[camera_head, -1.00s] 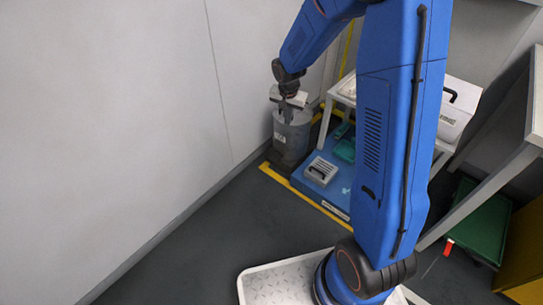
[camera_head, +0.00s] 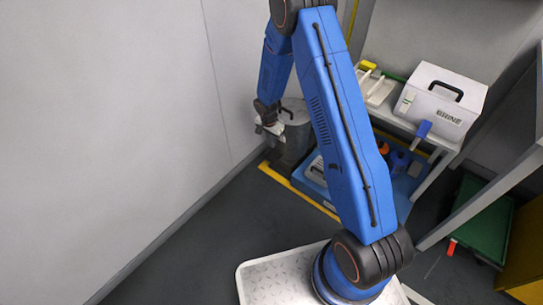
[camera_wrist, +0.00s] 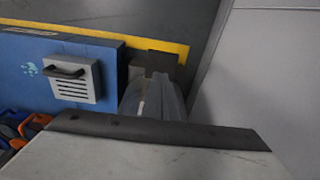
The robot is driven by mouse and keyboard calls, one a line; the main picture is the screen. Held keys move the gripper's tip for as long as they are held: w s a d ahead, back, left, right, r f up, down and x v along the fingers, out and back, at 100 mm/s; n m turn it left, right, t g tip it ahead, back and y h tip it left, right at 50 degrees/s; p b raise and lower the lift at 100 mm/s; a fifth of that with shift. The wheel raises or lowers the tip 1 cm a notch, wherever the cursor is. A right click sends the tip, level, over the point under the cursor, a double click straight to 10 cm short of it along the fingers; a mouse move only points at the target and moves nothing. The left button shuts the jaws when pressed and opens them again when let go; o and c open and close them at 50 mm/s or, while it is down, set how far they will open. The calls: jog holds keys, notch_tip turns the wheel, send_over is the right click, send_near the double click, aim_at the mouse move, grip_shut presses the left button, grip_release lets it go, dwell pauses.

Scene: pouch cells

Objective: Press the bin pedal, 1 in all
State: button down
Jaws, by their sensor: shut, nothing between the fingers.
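The grey cylindrical bin (camera_head: 297,134) stands in the corner by the wall in the head view, with its dark base on the floor. My gripper (camera_head: 272,130) is shut and empty, in front of the bin's upper left side in that view. Whether it touches the bin cannot be told. The wrist view shows part of the bin's side (camera_wrist: 155,97), with what looks like the dark pedal (camera_wrist: 162,63) at its foot, over the yellow floor line. The pedal is not clear in the head view. A pale block with a dark edge covers the lower wrist view, and my fingertips do not show there.
The blue platform (camera_wrist: 25,65) beside the bin carries a grey vented box with a handle (camera_wrist: 75,78). A white table to the right holds a white case (camera_head: 440,100). The pale wall (camera_head: 110,120) runs close on the left. Open floor (camera_head: 205,225) lies in front.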

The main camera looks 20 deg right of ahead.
aim_at(272, 157)
jog(key=shift+w+a+f, duration=0.1)
jog(key=shift+w+f, duration=0.05)
jog(key=shift+f, duration=0.5)
jog(key=shift+w+a+f, duration=0.1)
jog(key=shift+f, duration=0.5)
jog(key=shift+f, duration=0.1)
jog(key=shift+w+d+f, duration=0.1)
jog(key=shift+d+f, duration=0.05)
jog(key=shift+f, duration=1.55)
jog(key=shift+w+d+f, duration=0.1)
jog(key=shift+d+f, duration=0.05)
jog(key=shift+f, duration=1.55)
